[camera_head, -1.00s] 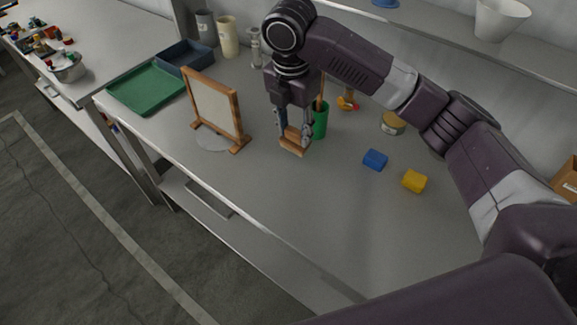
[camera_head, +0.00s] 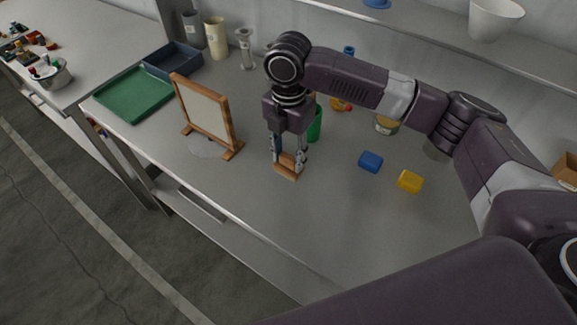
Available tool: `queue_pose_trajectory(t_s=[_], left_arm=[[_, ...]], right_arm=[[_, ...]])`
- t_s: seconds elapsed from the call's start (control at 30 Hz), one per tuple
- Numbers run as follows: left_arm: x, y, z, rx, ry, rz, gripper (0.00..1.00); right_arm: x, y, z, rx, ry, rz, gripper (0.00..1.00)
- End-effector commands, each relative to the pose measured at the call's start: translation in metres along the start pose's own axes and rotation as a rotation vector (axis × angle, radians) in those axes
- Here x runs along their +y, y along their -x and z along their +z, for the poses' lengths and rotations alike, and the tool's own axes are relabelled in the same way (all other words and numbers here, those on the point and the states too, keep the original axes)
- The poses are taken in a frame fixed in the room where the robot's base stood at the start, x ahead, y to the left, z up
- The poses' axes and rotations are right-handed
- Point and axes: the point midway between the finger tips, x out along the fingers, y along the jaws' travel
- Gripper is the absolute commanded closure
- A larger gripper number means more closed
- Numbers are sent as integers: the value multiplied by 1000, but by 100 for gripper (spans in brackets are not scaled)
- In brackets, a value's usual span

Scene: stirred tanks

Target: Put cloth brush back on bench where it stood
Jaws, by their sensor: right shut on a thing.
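The cloth brush (camera_head: 287,172), a small wooden block-like thing, is held between the fingers of my right gripper (camera_head: 289,160). The gripper points down and is shut on it, low over or at the grey bench (camera_head: 255,215); I cannot tell whether the brush touches the top. It is right of the wooden framed board (camera_head: 208,112) and in front of the green cup (camera_head: 315,126), which the gripper partly hides. My left gripper is not in view.
A blue block (camera_head: 371,161) and a yellow block (camera_head: 409,181) lie to the right. A tin (camera_head: 386,125) stands behind them, partly behind my arm. A green tray (camera_head: 133,94) and a dark blue tray (camera_head: 172,60) are at the left. The bench front is clear.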

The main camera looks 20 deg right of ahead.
Motion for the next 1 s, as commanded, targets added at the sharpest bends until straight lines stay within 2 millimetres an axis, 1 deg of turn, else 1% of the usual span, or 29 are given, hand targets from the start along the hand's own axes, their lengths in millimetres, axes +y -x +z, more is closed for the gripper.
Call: queue_pose_trajectory(t_s=[0.03,0.23,0.43,0.53,0.8,0.83,0.97,1.0], left_arm=[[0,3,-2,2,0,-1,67],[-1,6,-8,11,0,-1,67],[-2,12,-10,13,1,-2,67],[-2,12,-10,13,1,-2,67],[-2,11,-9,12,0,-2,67],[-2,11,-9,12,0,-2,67],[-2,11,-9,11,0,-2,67],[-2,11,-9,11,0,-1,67]], right_arm=[[0,-6,0,0,-2,-1,100],[0,-24,0,0,-1,-2,100],[1,-53,1,0,-1,0,100],[1,-58,2,-1,-1,1,100],[1,-59,2,-1,-1,1,100],[1,-59,2,-1,-1,1,62],[1,-59,2,-1,-1,1,47],[1,-59,2,-1,-1,1,47]])
